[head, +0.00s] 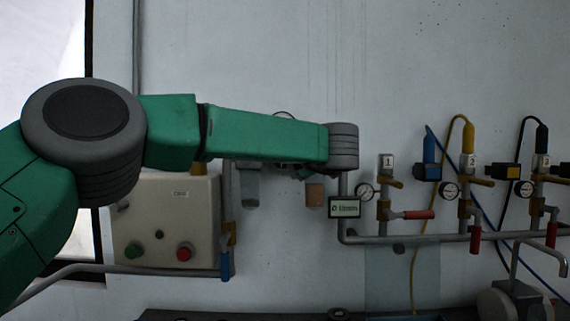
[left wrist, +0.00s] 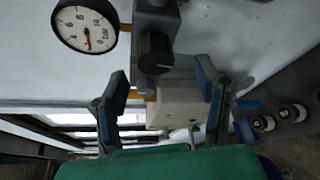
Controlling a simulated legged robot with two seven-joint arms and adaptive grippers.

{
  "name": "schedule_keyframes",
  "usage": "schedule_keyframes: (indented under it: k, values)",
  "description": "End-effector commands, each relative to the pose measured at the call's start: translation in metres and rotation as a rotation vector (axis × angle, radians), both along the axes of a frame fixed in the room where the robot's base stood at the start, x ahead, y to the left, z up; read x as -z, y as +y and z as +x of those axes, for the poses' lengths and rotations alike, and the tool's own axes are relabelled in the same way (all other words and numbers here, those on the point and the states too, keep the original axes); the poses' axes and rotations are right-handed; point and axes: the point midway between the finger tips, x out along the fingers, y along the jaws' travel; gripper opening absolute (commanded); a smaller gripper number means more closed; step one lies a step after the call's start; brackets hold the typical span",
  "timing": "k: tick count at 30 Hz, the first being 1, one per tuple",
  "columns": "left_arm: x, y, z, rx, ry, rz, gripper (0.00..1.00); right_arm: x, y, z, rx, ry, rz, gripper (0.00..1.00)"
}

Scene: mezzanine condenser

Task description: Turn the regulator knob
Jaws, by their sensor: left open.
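The black regulator knob (left wrist: 155,52) shows in the left wrist view, on a grey regulator body (left wrist: 163,18) next to a round white pressure gauge (left wrist: 87,25). My left gripper (left wrist: 162,76) is open, with one blue-tipped finger on each side of the picture below the knob. The gap between the fingers holds nothing gripped; a pale block (left wrist: 180,107) shows behind it. I cannot tell how far the fingertips are from the knob. In the head view my left arm hides the knob; two regulator bowls, one clear (head: 251,191) and one brownish (head: 315,194), hang below it. My right gripper is not in view.
A control box (head: 165,225) with green and red buttons is on the wall at the left. A pipe (head: 410,239) with gauges, valves and red handles (head: 475,241) runs to the right. Blue and yellow hoses hang there. The upper wall is clear.

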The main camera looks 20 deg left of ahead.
Motion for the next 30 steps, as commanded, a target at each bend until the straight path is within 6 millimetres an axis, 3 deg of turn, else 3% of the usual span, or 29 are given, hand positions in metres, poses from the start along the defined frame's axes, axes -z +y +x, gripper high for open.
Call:
schedule_keyframes:
  k: [3,9,23,26,29,30]
  values:
    - [-0.004,-0.016,-0.019,0.003,0.0,0.002,0.58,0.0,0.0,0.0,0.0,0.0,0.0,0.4]
    - [-0.006,-0.032,-0.04,0.0,0.003,0.0,0.58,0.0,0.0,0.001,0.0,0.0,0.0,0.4]
    - [-0.004,-0.037,-0.045,0.004,0.007,0.008,0.58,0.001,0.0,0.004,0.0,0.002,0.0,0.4]
    - [0.02,-0.041,-0.041,0.035,0.036,0.074,0.58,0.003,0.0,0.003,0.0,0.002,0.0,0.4]
    - [0.072,-0.049,-0.033,0.116,0.099,0.217,0.58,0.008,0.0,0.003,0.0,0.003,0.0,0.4]
    - [0.1,-0.052,-0.03,0.16,0.134,0.292,0.58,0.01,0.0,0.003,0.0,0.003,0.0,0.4]
